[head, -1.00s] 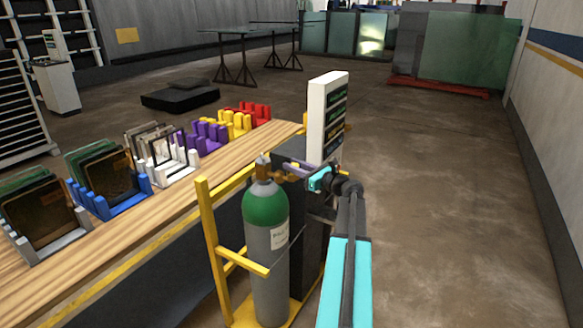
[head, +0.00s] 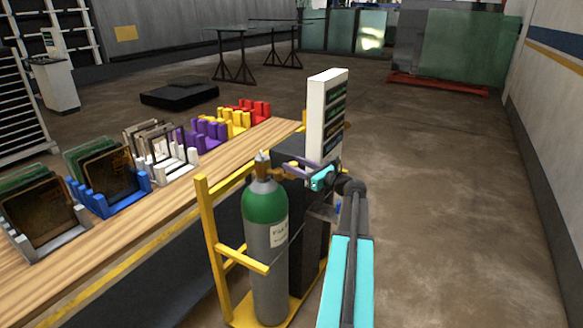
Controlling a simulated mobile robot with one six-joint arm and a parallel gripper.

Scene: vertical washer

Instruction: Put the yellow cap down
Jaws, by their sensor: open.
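I cannot make out a separate yellow cap in the head view. My gripper (head: 303,168) is at the end of my teal and dark arm, between the gas cylinder (head: 265,245) and the white panel (head: 327,115). Its purplish fingers point left, beside the brass valve (head: 275,173) on top of the green and grey cylinder. The fingers are small and partly overlap dark equipment behind them. My gripper is open, and I see nothing held in it.
The cylinder stands upright on a yellow-framed cart (head: 210,235). A wooden table (head: 185,200) on the left bears coloured racks, some holding panes. A low black platform (head: 180,93) lies behind. The floor on the right is clear.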

